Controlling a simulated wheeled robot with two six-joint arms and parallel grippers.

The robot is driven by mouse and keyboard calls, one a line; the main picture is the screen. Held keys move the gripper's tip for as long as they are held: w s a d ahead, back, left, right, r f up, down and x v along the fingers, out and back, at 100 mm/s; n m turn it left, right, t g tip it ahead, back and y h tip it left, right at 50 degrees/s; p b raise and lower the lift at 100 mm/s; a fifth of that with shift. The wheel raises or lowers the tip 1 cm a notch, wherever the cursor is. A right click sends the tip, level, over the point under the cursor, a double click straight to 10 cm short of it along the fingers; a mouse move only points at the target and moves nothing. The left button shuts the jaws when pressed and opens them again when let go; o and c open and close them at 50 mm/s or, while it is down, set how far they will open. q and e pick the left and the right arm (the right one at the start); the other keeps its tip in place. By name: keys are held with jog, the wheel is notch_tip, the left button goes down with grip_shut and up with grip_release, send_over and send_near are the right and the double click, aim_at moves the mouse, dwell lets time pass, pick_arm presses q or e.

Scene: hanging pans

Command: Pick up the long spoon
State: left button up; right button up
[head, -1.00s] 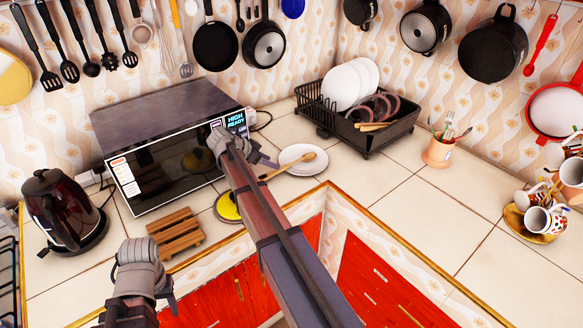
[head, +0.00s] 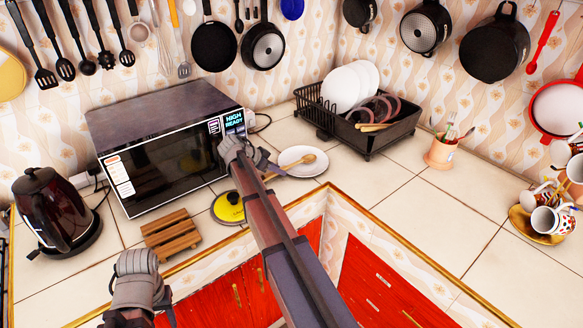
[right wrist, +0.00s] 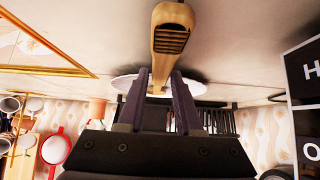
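A microwave (head: 165,150) stands just left of my right gripper. A black dish rack (head: 385,133) is behind the plate.

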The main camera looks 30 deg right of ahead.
grip_shut()
dwell(0.3)
notch_tip(320, 180, up, 10)
jog(key=p, duration=1)
jog(key=shift+a, duration=0.1)
